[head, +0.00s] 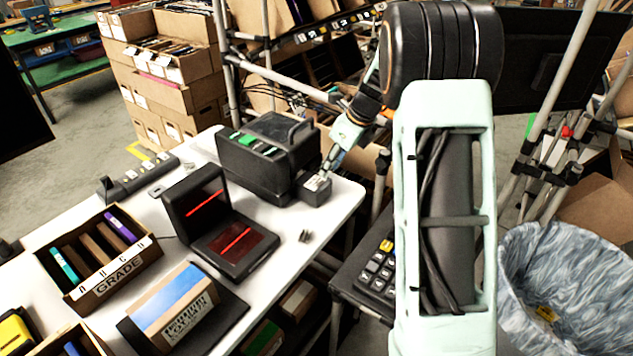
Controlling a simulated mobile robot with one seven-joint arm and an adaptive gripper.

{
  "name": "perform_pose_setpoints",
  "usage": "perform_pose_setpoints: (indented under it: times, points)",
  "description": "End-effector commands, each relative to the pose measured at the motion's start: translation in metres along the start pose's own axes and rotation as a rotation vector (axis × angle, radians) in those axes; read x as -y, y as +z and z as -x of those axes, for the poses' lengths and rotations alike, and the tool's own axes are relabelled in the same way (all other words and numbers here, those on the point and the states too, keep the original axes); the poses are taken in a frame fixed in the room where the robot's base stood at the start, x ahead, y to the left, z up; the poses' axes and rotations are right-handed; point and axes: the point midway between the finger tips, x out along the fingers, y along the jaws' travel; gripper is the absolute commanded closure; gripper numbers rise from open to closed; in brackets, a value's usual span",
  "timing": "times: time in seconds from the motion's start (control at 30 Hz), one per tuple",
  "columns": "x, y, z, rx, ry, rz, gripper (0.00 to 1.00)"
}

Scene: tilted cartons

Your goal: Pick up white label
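A small white label (315,184) shows at the front of a dark label printer (262,160) near the back right corner of the white table. My arm comes down from the upper right. My gripper (325,174) is at the label, with its fingertips right above or touching it. The gripper is small in the head view, so I cannot tell whether its fingers are open or shut on the label.
A black scanner (238,246) with red light lines stands left of the printer. A carton marked GRADE (112,282) and a box with a blue top (180,300) stand nearer. A bagged bin (570,285) is at right. Metal rack poles stand behind the table.

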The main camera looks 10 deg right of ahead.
Motion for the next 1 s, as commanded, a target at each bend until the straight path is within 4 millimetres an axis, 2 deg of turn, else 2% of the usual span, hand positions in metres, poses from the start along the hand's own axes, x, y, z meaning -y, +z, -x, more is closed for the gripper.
perform_pose_setpoints:
  times: [0.27, 0.53, 0.87, 1.0]
  points:
    - [0.001, 0.001, -0.023, 0.000, -0.001, 0.001, 0.72]
    - [0.004, 0.004, -0.060, -0.001, -0.001, 0.000, 0.72]
    - [0.004, 0.005, -0.067, 0.001, -0.003, 0.001, 0.72]
    - [0.004, 0.004, -0.067, 0.001, -0.003, 0.001, 0.88]
